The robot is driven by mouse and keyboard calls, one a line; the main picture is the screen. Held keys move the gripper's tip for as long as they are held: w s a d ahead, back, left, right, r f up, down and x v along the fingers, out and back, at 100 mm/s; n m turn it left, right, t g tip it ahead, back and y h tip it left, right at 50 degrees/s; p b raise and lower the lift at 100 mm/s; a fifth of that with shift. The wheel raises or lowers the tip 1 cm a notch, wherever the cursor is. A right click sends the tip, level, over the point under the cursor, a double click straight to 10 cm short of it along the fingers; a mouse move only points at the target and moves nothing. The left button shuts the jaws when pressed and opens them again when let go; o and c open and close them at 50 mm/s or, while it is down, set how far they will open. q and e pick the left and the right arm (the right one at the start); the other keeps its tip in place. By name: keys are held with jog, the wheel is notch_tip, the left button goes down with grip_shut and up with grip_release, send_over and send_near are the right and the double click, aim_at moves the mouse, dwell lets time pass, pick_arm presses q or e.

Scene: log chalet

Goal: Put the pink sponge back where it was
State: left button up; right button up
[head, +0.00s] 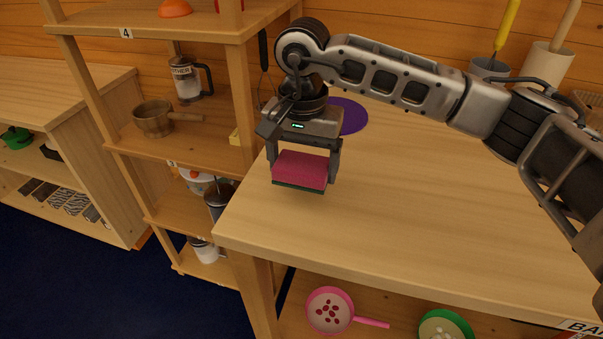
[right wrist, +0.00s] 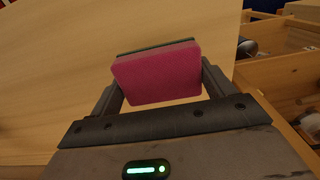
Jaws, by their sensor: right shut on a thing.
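The pink sponge (head: 300,168), with a dark green scouring side facing down, is between the fingers of my right gripper (head: 304,170). The gripper points down and is shut on the sponge's two ends. It is over the left end of the wooden table (head: 440,200); I cannot tell exactly how high above the top it is. The right wrist view also shows the sponge (right wrist: 158,76) between the gripper's fingers (right wrist: 160,85), with the table top (right wrist: 60,70) beyond it. My left gripper is not in view.
A purple round mat (head: 353,116) lies behind the gripper. A wooden shelf unit (head: 150,150) with a pan (head: 153,118) and a French press (head: 187,80) stands left. Utensil holders (head: 543,62) stand at the back right. A pink toy-like pan (head: 329,310) sits below the table top. The table's middle is clear.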

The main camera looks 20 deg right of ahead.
aim_at(301, 177)
jog(key=shift+w+f, duration=0.4)
jog(key=shift+f, duration=0.1)
notch_tip(301, 177, down, 3)
jog(key=shift+f, duration=0.1)
jog(key=shift+f, duration=0.2)
jog(key=o, duration=0.8)
jog(key=shift+r, duration=0.35)
notch_tip(301, 177, up, 12)
jog(key=shift+f, duration=0.1)
